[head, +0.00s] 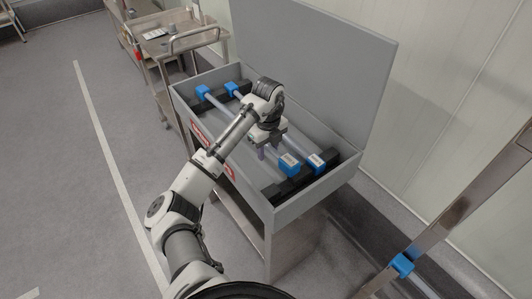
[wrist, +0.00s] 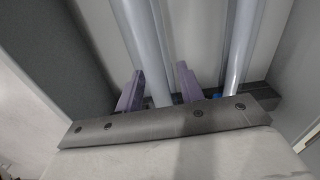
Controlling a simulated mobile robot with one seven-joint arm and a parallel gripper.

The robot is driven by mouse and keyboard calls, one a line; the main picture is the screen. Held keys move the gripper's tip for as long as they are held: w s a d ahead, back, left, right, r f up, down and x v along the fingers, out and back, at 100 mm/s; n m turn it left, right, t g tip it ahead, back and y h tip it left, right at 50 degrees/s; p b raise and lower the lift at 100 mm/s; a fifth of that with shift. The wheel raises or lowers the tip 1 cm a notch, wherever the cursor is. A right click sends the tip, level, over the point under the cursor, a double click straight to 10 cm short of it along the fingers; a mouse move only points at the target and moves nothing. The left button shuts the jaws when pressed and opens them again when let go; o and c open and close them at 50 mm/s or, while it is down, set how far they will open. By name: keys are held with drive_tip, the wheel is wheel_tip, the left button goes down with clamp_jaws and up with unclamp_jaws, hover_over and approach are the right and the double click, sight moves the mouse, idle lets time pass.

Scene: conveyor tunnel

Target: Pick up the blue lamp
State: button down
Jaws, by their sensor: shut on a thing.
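Two pale tube lamps with blue end caps lie side by side in an open grey box. The front lamp (head: 289,163) runs under my gripper (head: 270,150), which reaches down into the box near that lamp's closer end. In the wrist view, my gripper's purple fingers (wrist: 160,80) stand on either side of this lamp's tube (wrist: 150,60), shut on it. The rear lamp (head: 316,160) lies beside it, outside the fingers; its tube (wrist: 241,45) shows at the right in the wrist view. The fingertips' contact with the tube is partly hidden.
The grey box (head: 243,193) has low walls and a raised lid (head: 315,60) at the back. Black holders (head: 328,158) support the lamp ends. A metal cart (head: 180,45) stands behind at the left. The left floor is clear.

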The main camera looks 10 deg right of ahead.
wheel_tip(320, 180, up, 17)
drive_tip(key=shift+r, duration=0.15)
idle(0.4)
drive_tip(key=c, duration=1.5)
unclamp_jaws()
clamp_jaws()
